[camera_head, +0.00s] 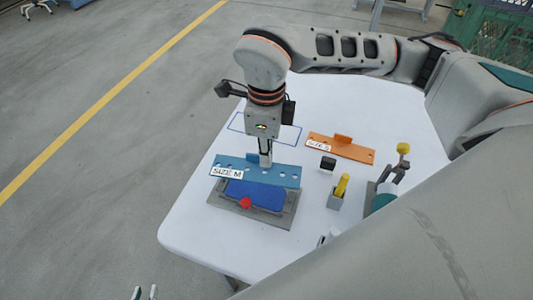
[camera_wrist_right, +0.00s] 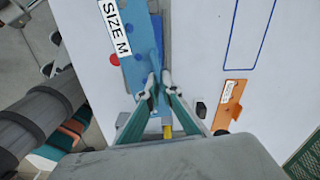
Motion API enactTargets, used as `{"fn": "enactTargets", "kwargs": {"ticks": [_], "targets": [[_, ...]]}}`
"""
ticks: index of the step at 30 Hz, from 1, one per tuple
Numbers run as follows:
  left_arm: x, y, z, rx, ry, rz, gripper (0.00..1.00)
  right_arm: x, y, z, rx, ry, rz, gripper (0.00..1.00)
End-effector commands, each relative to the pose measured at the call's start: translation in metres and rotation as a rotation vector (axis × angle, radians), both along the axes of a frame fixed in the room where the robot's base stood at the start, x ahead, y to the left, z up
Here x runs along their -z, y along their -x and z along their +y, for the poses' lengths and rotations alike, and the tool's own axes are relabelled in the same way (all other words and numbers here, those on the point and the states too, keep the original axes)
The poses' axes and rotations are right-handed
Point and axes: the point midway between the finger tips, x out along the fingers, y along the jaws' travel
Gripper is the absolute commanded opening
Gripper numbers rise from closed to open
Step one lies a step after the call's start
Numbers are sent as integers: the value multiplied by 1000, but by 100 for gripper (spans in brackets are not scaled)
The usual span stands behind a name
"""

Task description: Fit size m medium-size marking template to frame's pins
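The blue size M template (camera_head: 257,170), a strip with holes and a white "SIZE M" label, is at the far edge of the grey frame (camera_head: 277,219). It partly covers the frame, and I cannot tell whether it touches it. My right gripper (camera_head: 265,160) is shut on the template's upright tab. The template also shows in the wrist view (camera_wrist_right: 138,66), with its tab between the fingertips of the right gripper (camera_wrist_right: 158,79). A blue piece (camera_head: 255,194) with a red part (camera_head: 245,203) lies in the frame. The frame's pins are not clear. My left gripper (camera_head: 145,293) is open and empty, low at the picture's bottom edge.
An orange size S template (camera_head: 340,149) lies on the white table (camera_head: 190,217) behind, right of a blue outlined rectangle (camera_head: 236,121). A black block (camera_head: 328,164), a grey holder with a yellow-handled tool (camera_head: 341,187) and a yellow-knobbed press (camera_head: 386,182) stand to the right.

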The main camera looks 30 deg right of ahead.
Motion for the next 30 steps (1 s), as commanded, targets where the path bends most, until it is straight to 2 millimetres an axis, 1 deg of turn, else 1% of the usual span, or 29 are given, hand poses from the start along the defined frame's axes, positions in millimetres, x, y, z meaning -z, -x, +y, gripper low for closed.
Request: {"fn": "enactTargets", "kwargs": {"ticks": [3,6,21,26,30], "targets": [[-1,0,0,0,0,0,21,-1,3,2,106,-1,1,0],[-1,0,0,0,0,0,21,-1,4,2,152,-1,1,0],[-4,-1,0,1,2,-6,21,-2,4,2,163,-3,0,0],[3,1,0,0,2,-1,21,8,4,2,162,-2,2,0],[13,3,0,1,1,6,21,19,4,2,162,-2,3,0]]}}
